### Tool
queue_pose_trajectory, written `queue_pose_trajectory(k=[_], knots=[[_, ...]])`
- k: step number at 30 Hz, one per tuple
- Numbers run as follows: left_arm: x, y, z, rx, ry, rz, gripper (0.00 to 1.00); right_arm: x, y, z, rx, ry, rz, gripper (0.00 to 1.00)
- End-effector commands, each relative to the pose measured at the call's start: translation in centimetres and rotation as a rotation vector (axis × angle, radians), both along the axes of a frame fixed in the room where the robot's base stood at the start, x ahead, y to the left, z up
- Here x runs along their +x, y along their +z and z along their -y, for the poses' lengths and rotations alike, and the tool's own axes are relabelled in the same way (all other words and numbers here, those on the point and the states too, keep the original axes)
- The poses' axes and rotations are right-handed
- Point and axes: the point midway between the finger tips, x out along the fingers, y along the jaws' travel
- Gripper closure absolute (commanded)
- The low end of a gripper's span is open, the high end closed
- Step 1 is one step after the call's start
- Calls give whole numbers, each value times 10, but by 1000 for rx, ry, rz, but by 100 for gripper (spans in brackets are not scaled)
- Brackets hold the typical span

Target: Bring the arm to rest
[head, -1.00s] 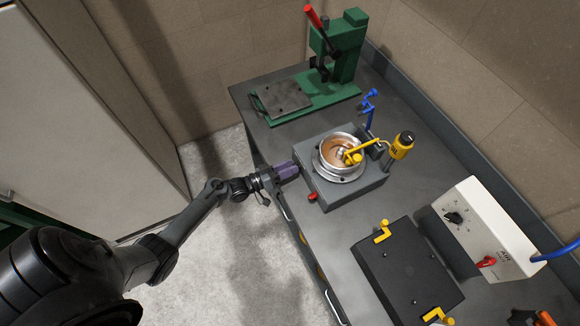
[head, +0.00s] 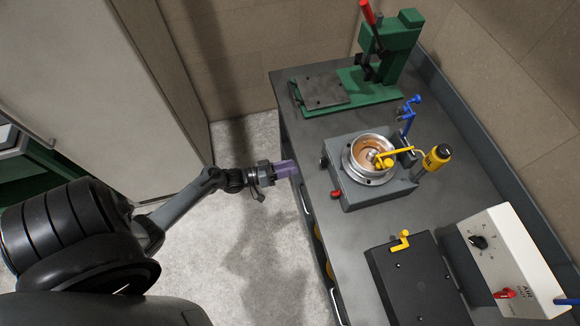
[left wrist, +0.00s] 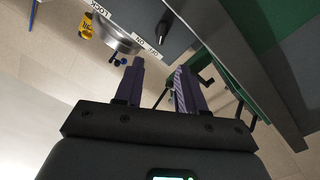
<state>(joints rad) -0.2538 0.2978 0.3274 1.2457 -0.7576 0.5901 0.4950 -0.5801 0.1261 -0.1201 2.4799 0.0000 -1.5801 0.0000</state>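My left arm reaches in from the left in the head view. Its gripper with purple fingers (head: 288,169) is at the left edge of the bench, short of the grey press block (head: 378,191). In the left wrist view the two purple fingers (left wrist: 158,78) stand apart with nothing held between them, so the gripper is open and empty. My right gripper shows in neither view.
The grey bench (head: 330,232) carries a round metal bowl (head: 371,157) with a yellow handle, a green lever press (head: 390,52), a black plate (head: 415,285) and a white control box (head: 512,250). Open floor (head: 245,235) lies left of the bench.

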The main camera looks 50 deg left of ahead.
Motion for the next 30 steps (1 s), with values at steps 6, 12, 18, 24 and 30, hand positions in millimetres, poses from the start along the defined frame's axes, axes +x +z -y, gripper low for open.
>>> queue_pose_trajectory(k=[6, 12, 18, 24, 30], knots=[[0, 0, 0, 0, 0, 0, 61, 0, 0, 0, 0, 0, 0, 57], [-19, -16, 6, -11, -2, -38, 61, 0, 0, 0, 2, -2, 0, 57], [-41, -6, 76, -6, -86, -34, 61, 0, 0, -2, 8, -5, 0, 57], [-35, 19, 152, 221, -115, -139, 61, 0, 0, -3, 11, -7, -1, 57], [-37, 56, 183, 456, -67, -311, 61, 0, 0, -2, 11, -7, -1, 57]])
